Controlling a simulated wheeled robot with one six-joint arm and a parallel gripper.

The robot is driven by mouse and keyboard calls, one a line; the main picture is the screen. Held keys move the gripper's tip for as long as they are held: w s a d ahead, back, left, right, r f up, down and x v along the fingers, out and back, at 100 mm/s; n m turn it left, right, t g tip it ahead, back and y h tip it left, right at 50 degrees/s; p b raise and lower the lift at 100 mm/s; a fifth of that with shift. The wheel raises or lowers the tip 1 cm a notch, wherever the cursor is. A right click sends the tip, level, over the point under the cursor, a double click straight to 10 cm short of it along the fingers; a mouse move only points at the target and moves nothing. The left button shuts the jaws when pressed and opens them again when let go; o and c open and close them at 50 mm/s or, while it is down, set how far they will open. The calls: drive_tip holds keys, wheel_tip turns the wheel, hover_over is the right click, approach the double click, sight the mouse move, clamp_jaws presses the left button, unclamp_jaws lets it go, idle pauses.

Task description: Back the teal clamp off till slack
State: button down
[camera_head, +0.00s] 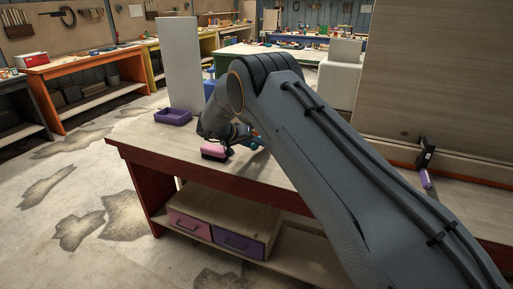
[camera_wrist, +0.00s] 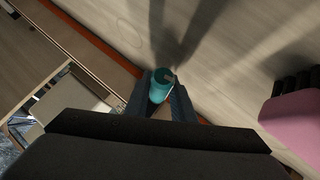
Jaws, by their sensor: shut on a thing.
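The teal clamp shows in the wrist view as a teal cylindrical handle (camera_wrist: 160,84) between my two fingers. My gripper (camera_wrist: 165,90) is shut on it, with a finger on each side. In the head view my gripper (camera_head: 252,138) is low over the near workbench, mostly behind my arm, and only a small teal bit (camera_head: 258,142) shows beside it. The clamp's frame and screw are hidden, so I cannot tell how tight it sits.
A purple tray (camera_head: 172,117) stands farther left by a pale upright panel (camera_head: 181,65). A purple-handled clamp (camera_head: 426,165) sits at right by a large board (camera_head: 440,75).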

drive_tip(key=shift+w+r, duration=0.1)
idle(0.3)
drive_tip(key=c, duration=1.5)
unclamp_jaws()
drive_tip(key=shift+b+v, duration=1)
drive_tip(key=shift+v, duration=2.85)
